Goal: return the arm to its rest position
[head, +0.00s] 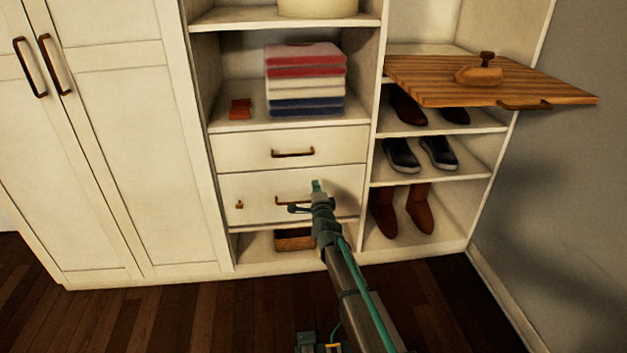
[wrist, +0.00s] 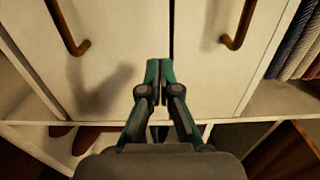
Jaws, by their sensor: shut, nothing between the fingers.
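My arm reaches up from the bottom of the head view, and my gripper (head: 317,187) is in front of the lower drawer (head: 262,191), near its handle. In the wrist view my gripper (wrist: 159,70) has its teal fingertips together with nothing between them. A gap cannot be judged exactly, but the shadow on the drawer front lies off to the left of the fingers. Both drawers look closed.
The upper drawer (head: 330,147) is above. A wooden board (head: 430,80) juts out at the right. Folded clothes (head: 305,85), shoes (head: 402,155) and boots (head: 419,208) sit on shelves. A tall wardrobe (head: 120,150) stands left. The dark floor (head: 180,310) is clear.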

